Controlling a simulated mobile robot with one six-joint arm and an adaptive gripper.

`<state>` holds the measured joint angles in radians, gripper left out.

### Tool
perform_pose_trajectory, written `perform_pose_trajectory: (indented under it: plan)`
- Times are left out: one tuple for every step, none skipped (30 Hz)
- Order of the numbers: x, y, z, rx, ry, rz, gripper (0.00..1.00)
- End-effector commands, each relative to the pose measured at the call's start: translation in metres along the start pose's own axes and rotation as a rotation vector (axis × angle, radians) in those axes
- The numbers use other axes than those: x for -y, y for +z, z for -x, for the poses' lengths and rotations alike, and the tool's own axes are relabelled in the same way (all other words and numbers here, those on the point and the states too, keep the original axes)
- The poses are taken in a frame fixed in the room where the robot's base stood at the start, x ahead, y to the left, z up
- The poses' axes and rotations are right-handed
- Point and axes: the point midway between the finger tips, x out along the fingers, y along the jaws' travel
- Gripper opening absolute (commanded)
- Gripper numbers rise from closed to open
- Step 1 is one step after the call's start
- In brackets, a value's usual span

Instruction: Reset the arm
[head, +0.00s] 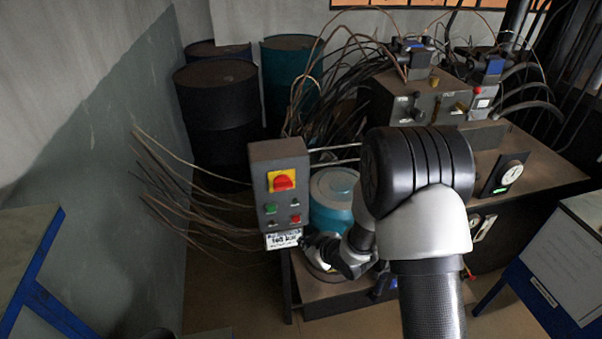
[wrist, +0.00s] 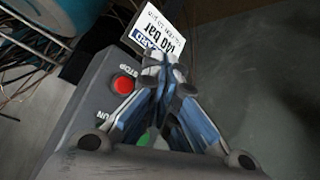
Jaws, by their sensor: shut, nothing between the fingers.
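My arm reaches forward and down across the middle of the head view, and its upper link hides part of the machine behind. My gripper (head: 308,241) is at the lower right corner of the grey control box (head: 278,160), close to the white label (head: 284,240) under it. In the wrist view my gripper (wrist: 167,72) has its fingertips together with nothing between them. They overlap the lower part of the label (wrist: 158,35). The red stop button (wrist: 123,84) shows to their left. A green button (wrist: 145,138) is partly hidden behind the fingers. Whether the fingers touch the box cannot be told.
The box carries a red and yellow rotary switch (head: 283,181). A teal motor (head: 334,196) stands just right of it. Dark drums (head: 216,105), loose cables (head: 185,190) and a hydraulic unit (head: 430,98) surround it. Blue-framed tables (head: 40,265) stand at both sides.

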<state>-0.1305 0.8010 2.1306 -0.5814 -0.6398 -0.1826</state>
Motion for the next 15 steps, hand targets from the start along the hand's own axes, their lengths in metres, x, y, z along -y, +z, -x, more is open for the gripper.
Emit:
perform_pose_trajectory:
  plan:
    - [0.000,0.000,0.000,0.000,0.000,0.000,0.00]
    - [0.000,0.000,0.000,0.000,0.001,0.000,0.00]
    - [-0.002,-0.001,0.002,0.002,0.004,-0.001,0.00]
    - [-0.004,-0.003,0.004,0.005,0.009,-0.003,0.00]
    - [-0.008,-0.004,0.008,0.011,0.017,-0.005,0.00]
    - [-0.015,-0.008,0.015,0.021,0.031,-0.011,0.00]
    - [-0.021,-0.011,0.022,0.032,0.045,-0.017,0.00]
    - [-0.028,-0.014,0.031,0.046,0.061,-0.026,0.00]
    - [-0.038,-0.019,0.045,0.066,0.086,-0.040,0.00]
    - [-0.046,-0.023,0.058,0.085,0.106,-0.055,0.00]
    - [-0.053,-0.026,0.071,0.105,0.126,-0.071,0.00]
    - [-0.062,-0.029,0.091,0.132,0.154,-0.096,0.00]
    - [-0.068,-0.032,0.106,0.151,0.174,-0.116,0.00]
    - [-0.073,-0.033,0.121,0.172,0.192,-0.138,0.00]
    - [-0.078,-0.034,0.141,0.196,0.216,-0.169,0.00]
